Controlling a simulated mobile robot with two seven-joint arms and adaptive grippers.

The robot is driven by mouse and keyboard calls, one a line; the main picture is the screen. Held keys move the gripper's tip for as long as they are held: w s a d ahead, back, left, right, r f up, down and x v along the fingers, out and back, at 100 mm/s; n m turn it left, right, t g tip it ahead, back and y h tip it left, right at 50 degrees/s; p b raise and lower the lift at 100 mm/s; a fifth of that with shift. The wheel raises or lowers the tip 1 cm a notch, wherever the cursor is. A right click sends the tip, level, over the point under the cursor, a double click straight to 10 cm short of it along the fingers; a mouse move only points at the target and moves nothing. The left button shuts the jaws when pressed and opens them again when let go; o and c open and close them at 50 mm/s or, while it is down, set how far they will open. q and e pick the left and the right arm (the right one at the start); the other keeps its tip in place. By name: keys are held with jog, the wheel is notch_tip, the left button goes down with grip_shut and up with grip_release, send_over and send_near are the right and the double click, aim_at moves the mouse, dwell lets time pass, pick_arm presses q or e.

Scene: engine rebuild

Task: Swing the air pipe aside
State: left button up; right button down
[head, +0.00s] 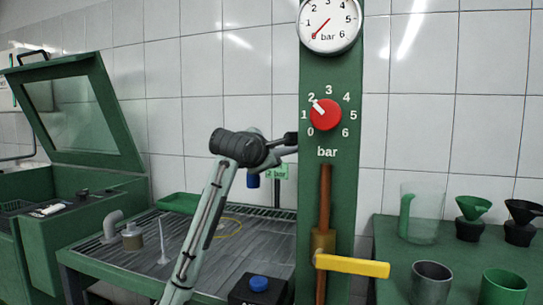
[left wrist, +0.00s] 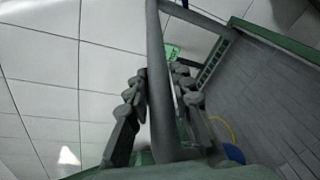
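The air pipe (left wrist: 160,90) is a grey tube that runs lengthwise through the left wrist view and bends at the top. My left gripper (left wrist: 160,75) has one finger on each side of it, both close against the tube. In the head view my left gripper (head: 288,139) is beside the green column, and my wrist covers much of the pipe there. A blue end piece (head: 253,180) hangs just below my wrist. A small green label (head: 277,171) hangs beside it and shows in the left wrist view (left wrist: 172,52). My right gripper is out of view.
The green column (head: 340,195) bears a gauge (head: 330,25), a red knob (head: 325,114) and a yellow lever (head: 352,265). A slatted bench (head: 240,250) lies below my arm. An open green machine (head: 80,180) stands left. Cups and funnels stand on the right table (head: 390,255).

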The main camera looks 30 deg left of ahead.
pick_arm(q)
jog(key=o, duration=0.3)
jog(key=shift+o, duration=0.2)
jog(key=v, duration=1.2)
jog(key=shift+r, duration=0.1)
jog(key=shift+c, duration=0.4)
